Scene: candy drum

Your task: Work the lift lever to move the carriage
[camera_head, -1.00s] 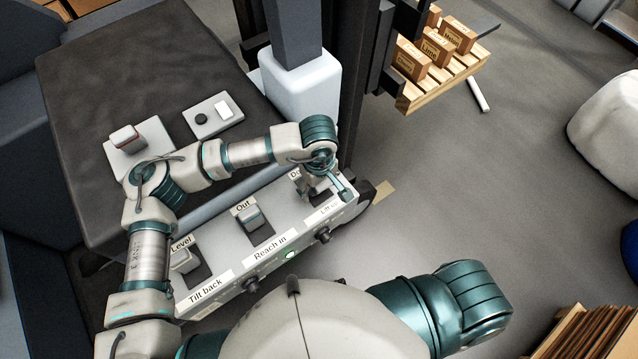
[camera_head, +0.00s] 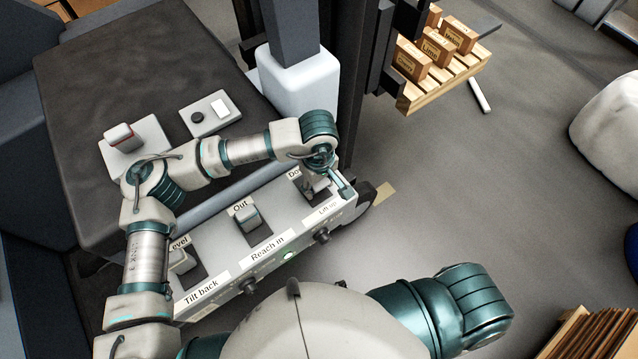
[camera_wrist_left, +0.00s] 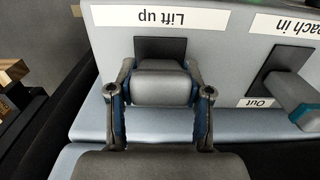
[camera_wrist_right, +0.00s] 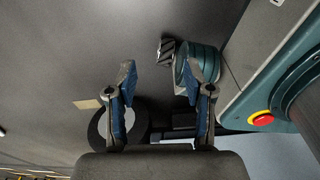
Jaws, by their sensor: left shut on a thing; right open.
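The lift lever (camera_wrist_left: 160,88) is a grey block handle in a dark slot beside the "Lift up" label in the left wrist view. My left gripper (camera_wrist_left: 160,98) is shut on it, one finger on each side. In the head view my left gripper (camera_head: 322,182) is at the right end of the lever console (camera_head: 270,265) and hides most of that lever. The carriage's wooden pallet (camera_head: 425,97) carries several boxes (camera_head: 437,47) beside the dark mast (camera_head: 370,70). My right gripper (camera_wrist_right: 160,85) is open and empty, above the floor.
The reach lever (camera_head: 249,218) is at the console's middle and the tilt lever (camera_head: 183,260) at its left end. Behind is a small panel with a black knob (camera_head: 197,117). A red button (camera_wrist_right: 262,118) shows in the right wrist view. Open floor (camera_head: 470,190) lies to the right.

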